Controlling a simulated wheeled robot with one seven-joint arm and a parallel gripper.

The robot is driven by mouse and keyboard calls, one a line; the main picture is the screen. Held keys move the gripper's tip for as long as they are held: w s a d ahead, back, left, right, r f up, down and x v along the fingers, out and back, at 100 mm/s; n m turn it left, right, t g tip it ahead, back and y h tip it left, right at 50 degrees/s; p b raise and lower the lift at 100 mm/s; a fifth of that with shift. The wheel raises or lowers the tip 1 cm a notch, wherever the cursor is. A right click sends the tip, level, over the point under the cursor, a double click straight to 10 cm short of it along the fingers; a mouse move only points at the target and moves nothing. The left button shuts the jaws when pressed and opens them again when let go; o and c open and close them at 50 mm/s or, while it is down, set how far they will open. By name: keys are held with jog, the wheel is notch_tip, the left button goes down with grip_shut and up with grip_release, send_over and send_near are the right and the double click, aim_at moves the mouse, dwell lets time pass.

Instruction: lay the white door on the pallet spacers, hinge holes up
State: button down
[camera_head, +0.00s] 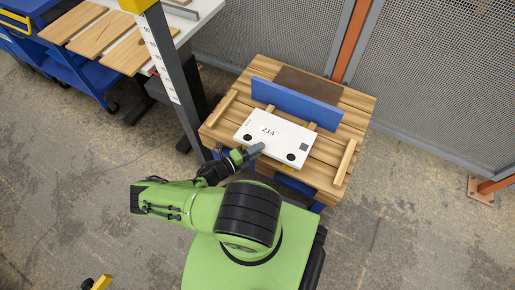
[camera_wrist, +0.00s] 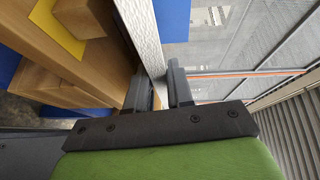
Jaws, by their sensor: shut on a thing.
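The white door (camera_head: 275,132) is a flat panel over the wooden pallet (camera_head: 325,180). Its face with two dark round hinge holes, a label "214" and a small dark square is up. My gripper (camera_head: 256,149) is shut on the door's near long edge. In the wrist view, the fingers (camera_wrist: 158,90) stand on either side of the door (camera_wrist: 143,35), which shows edge-on. Light wooden spacers show at the pallet's left (camera_head: 222,109) and right (camera_head: 345,161); another pokes out behind the door (camera_head: 312,126). I cannot tell whether the door touches the spacers beneath it.
A blue board (camera_head: 295,102) stands upright behind the door, with a brown panel (camera_head: 310,82) beyond it. A grey post (camera_head: 172,80) rises left of the pallet. A mesh fence (camera_head: 440,80) runs behind. A table with wooden boards (camera_head: 100,37) is at upper left.

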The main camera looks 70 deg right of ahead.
jog(key=shift+a+f, duration=0.15)
jog(key=shift+f, duration=0.2)
jog(key=c, duration=0.9)
grip_release()
jog(key=shift+c, duration=0.3)
jog(key=v, duration=1.2)
jog(key=shift+f, duration=0.45)
jog(key=o, duration=0.6)
jog(key=r+p, duration=0.1)
jog(key=w+a+r, duration=0.1)
jog(key=r, duration=0.1)
jog(key=a+r+p, duration=0.1)
jog(key=r, duration=0.1)
jog(key=shift+w+a+r+p, duration=0.1)
jog(key=shift+w+a+p, duration=0.15)
jog(key=shift+w+p, duration=0.15)
